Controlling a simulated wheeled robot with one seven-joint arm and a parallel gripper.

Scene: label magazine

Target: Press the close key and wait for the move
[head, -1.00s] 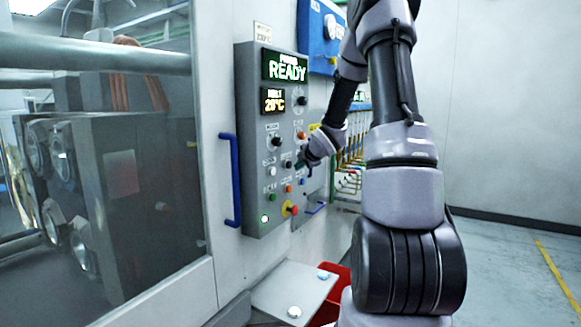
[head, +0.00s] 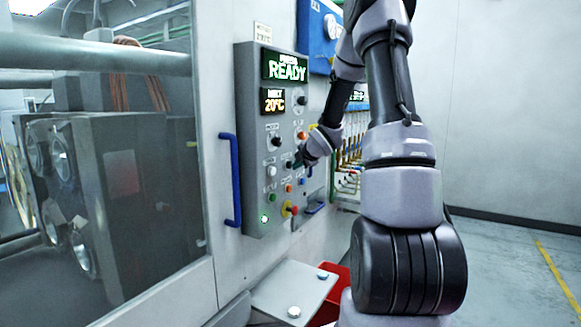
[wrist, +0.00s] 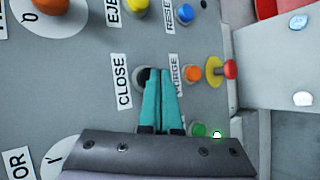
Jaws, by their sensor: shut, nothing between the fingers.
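The close key is a dark round button (wrist: 141,76) beside the CLOSE label (wrist: 122,81) in the wrist view, partly hidden by my fingertips. My gripper (wrist: 158,72) is shut and empty, its teal fingertips over the edge of that key. I cannot tell whether they touch it. In the head view my gripper (head: 298,160) is at the grey control panel (head: 250,150), in front of its middle rows of buttons. The lower display (head: 274,101) reads 20°C.
An orange PURGE button (wrist: 192,74) and a red stop button on yellow (wrist: 230,69) sit close by. A green button (wrist: 199,130) is beside my fingers. A blue handle (head: 231,180) stands left of the panel. A small shelf (head: 285,285) juts out below.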

